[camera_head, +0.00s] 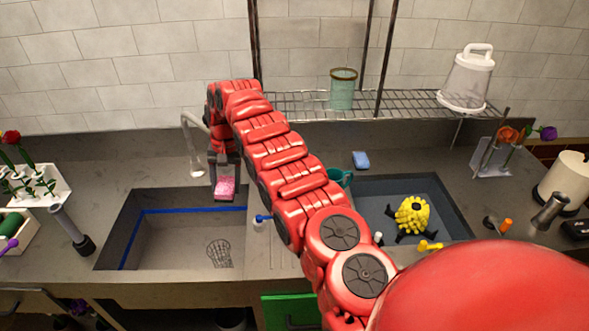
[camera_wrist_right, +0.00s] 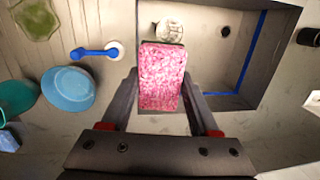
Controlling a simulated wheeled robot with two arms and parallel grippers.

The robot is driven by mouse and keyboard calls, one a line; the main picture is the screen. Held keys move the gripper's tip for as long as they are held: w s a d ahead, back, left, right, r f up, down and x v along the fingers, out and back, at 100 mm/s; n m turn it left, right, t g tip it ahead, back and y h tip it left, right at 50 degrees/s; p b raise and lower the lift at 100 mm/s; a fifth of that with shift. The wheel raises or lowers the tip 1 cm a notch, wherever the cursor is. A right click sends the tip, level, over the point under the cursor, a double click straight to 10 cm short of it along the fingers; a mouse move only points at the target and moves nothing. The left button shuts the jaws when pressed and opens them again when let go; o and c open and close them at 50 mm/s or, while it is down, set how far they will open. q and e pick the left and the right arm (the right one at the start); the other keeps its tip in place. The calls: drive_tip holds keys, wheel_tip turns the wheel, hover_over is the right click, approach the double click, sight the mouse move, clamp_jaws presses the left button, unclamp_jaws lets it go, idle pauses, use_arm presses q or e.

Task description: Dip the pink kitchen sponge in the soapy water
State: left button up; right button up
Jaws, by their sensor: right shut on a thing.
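The pink kitchen sponge (camera_head: 225,188) is held by my right gripper (camera_head: 224,178) above the back right part of the left sink basin (camera_head: 118,235). In the right wrist view the sponge (camera_wrist_right: 162,78) stands out between the two fingers of the right gripper (camera_wrist_right: 160,88), which are shut on its sides. I cannot make out soapy water in either basin. My left gripper is not in view.
The right basin (camera_head: 372,187) holds a yellow object (camera_head: 412,214). A blue sponge (camera_head: 361,159) lies behind it. A slender faucet (camera_head: 194,148) stands behind the left basin. A blue-handled brush (camera_wrist_right: 90,52) and a blue round object (camera_wrist_right: 68,90) are left of the sponge in the wrist view.

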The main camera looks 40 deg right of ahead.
drive_tip(key=shift+w+d+m+y+p, duration=0.15)
drive_tip(key=shift+w+d+m+p, duration=0.1)
drive_tip(key=shift+d+m, duration=0.35)
drive_tip(key=shift+w+d+m+y+p, duration=0.1)
drive_tip(key=shift+d+m+y+p, duration=0.1)
drive_tip(key=shift+d+m, duration=0.4)
drive_tip(key=s+d+f+m+t+h+p, duration=0.1)
drive_tip(key=s+d+m+t+p, duration=0.15)
drive_tip(key=d+m, duration=0.6)
drive_tip(key=s+d+f+m+t+h+p, duration=0.2)
drive_tip(key=d+m+t+p, duration=0.1)
drive_tip(key=d+m, duration=0.55)
drive_tip(key=shift+n+y, duration=0.25)
drive_tip(key=shift+n, duration=0.25)
drive_tip(key=shift+d+f+b, duration=0.2)
drive_tip(key=shift+f+b, duration=0.85)
drive_tip(key=shift+f, duration=1.25)
drive_tip(key=shift+d+f+b, duration=0.2)
drive_tip(key=shift+f+b, duration=0.8)
drive_tip(key=shift+f, duration=1.25)
wheel_tip(320, 180, up, 8)
drive_tip(key=p, duration=0.1)
drive_tip(key=shift+f+p, duration=0.25)
drive_tip(key=shift+p, duration=0.1)
